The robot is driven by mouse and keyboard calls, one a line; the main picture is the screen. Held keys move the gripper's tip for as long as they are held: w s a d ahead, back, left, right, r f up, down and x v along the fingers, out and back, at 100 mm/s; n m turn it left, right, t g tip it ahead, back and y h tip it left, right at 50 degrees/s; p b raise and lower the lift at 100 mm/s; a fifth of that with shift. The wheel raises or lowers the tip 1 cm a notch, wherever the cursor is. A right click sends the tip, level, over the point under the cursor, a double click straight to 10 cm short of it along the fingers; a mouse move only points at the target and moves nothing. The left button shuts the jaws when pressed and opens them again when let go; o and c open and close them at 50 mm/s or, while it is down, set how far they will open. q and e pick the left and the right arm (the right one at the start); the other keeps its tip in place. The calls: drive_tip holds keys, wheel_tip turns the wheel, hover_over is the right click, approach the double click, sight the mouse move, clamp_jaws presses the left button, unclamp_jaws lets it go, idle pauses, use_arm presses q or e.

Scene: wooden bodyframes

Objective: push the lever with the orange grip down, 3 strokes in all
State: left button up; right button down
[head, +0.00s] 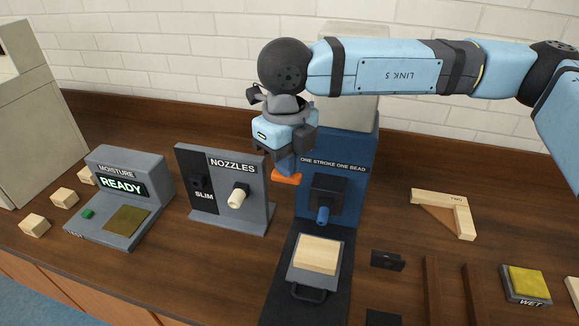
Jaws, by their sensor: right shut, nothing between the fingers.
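The orange grip (286,178) of the lever sticks out at the left side of the blue machine labelled "ONE STROKE ONE BEAD" (345,180). My right gripper (287,166) is shut and empty, pointing down directly over the grip. Its fingertips look touching or very close to the grip; I cannot tell which. The gripper hides most of the lever arm. My left gripper is not in view.
A wooden block (316,255) lies on a grey tray below the machine's blue nozzle (322,216). The nozzle stand (185,160) is close on the left, with the moisture meter (105,180) beyond. A wooden corner piece (462,222) and yellow wet pad (527,282) lie right.

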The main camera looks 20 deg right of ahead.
sight(286, 182)
drive_tip(key=shift+f+b, duration=1.8)
drive_tip(key=shift+f, duration=0.3)
drive_tip(key=shift+f+b, duration=0.4)
drive_tip(key=shift+r, duration=0.2)
drive_tip(key=shift+r+p, duration=1.25)
drive_tip(key=shift+r, duration=2.35)
